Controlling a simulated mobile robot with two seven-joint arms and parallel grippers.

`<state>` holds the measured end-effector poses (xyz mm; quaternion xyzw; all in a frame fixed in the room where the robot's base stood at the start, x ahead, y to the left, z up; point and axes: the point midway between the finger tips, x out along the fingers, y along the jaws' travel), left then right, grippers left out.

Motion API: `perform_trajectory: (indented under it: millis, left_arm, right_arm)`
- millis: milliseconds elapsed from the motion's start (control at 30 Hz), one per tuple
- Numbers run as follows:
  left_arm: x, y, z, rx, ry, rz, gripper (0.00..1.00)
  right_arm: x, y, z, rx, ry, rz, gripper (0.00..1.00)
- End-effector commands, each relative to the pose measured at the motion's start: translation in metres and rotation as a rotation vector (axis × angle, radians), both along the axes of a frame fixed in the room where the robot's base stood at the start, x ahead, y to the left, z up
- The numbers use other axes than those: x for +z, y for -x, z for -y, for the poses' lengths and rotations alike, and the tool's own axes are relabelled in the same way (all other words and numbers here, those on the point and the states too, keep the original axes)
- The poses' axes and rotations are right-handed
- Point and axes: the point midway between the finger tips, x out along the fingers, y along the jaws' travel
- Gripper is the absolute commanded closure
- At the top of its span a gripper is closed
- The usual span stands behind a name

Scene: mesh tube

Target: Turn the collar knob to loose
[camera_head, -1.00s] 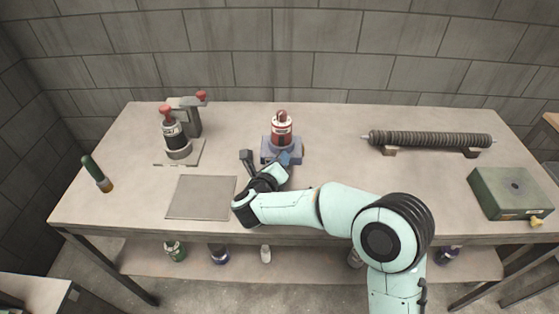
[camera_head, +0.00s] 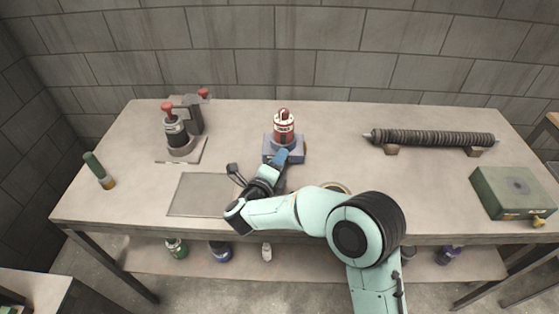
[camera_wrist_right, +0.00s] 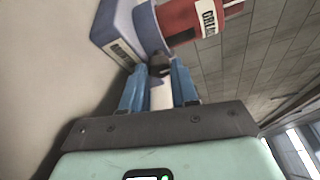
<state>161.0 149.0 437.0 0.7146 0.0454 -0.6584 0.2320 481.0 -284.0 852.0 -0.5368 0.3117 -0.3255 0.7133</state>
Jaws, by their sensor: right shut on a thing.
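The collar (camera_head: 270,150) is a blue-grey block with a round ring on top, standing at the back middle of the table. A red canister with white bands (camera_head: 284,133) stands upright in it. In the right wrist view the collar (camera_wrist_right: 118,25) is at the upper left and the red canister (camera_wrist_right: 190,18) at the top. The small dark collar knob (camera_wrist_right: 160,66) sticks out from the collar's side. My right gripper (camera_wrist_right: 158,75) has its blue fingers on either side of the knob, shut on it. In the head view the fingers (camera_head: 281,156) meet the collar's front; the knob is hidden there. My left gripper is out of view.
On the table (camera_head: 340,150) are a clamp stand with red knobs (camera_head: 178,135), a green-capped bottle (camera_head: 98,170), a grey mat (camera_head: 190,195), a mesh tube on supports (camera_head: 430,138) and a green box (camera_head: 510,192). Several jars stand on the lower shelf.

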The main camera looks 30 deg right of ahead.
Motion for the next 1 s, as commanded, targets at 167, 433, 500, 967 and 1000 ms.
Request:
perform_trajectory:
  millis: [167, 433, 500, 967, 1000]
  left_arm:
    - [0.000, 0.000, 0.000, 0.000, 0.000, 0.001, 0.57]
    - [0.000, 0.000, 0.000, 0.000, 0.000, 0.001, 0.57]
    - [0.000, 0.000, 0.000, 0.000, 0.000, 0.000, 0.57]
    - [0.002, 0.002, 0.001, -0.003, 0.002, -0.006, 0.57]
    - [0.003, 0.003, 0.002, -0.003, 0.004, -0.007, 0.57]
  right_arm:
    - [-0.001, 0.000, 0.000, 0.001, 0.005, -0.005, 1.00]
    - [-0.001, 0.000, 0.000, 0.001, 0.004, -0.004, 0.52]
    - [-0.001, 0.000, 0.000, 0.000, 0.004, -0.004, 0.46]
    - [0.002, 0.013, -0.019, 0.004, 0.002, -0.003, 0.46]
    - [0.003, 0.018, -0.026, 0.005, 0.002, -0.003, 0.46]
